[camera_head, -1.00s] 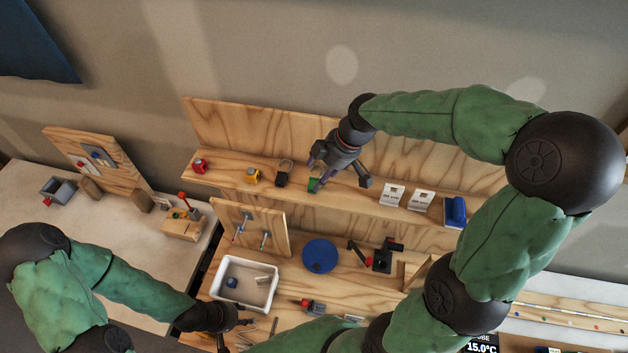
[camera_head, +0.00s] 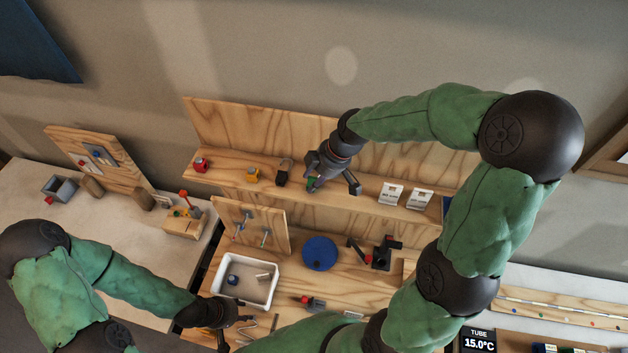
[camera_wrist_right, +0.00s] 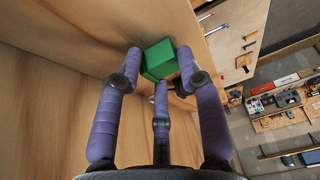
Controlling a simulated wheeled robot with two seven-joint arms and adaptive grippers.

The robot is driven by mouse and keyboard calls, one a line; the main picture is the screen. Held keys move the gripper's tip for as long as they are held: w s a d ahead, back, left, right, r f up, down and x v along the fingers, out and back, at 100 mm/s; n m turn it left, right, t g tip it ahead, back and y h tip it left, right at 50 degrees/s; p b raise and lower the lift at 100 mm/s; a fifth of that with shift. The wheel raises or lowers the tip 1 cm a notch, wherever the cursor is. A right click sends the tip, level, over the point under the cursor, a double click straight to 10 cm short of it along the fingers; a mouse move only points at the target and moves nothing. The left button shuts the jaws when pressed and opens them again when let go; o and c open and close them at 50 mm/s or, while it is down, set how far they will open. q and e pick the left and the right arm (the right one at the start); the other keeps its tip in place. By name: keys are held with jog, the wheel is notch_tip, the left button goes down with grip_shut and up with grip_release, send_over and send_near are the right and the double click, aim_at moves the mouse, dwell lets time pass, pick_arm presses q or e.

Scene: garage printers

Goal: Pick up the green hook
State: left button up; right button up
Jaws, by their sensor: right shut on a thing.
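The green hook (camera_wrist_right: 160,60) shows in the right wrist view as a blocky green piece between my right gripper's purple-grey fingers (camera_wrist_right: 155,85). The gripper is shut on it, close to the wooden shelf. In the head view my right gripper (camera_head: 330,183) is over the middle of the upper shelf, and only a sliver of the green hook (camera_head: 310,181) shows beside a finger. I cannot tell whether the hook still touches the shelf. My left gripper (camera_head: 236,333) is at the lower left, near the white bin, with its fingers spread and nothing visible in them.
The upper shelf (camera_head: 230,170) also holds a black padlock-like item (camera_head: 282,178), a yellow item (camera_head: 253,176), a red item (camera_head: 201,164) and white cards (camera_head: 391,194). Below are a white bin (camera_head: 262,300), a blue disc (camera_head: 319,253) and an upright tool board (camera_head: 250,218).

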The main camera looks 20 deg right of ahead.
jog(key=shift+r, duration=0.1)
jog(key=shift+w+r, duration=0.1)
jog(key=shift+r, duration=0.5)
jog(key=s+a+r+b, duration=0.3)
jog(key=s+a+r, duration=0.5)
jog(key=s+r, duration=0.3)
jog(key=shift+s+r, duration=0.25)
jog(key=shift+r, duration=0.05)
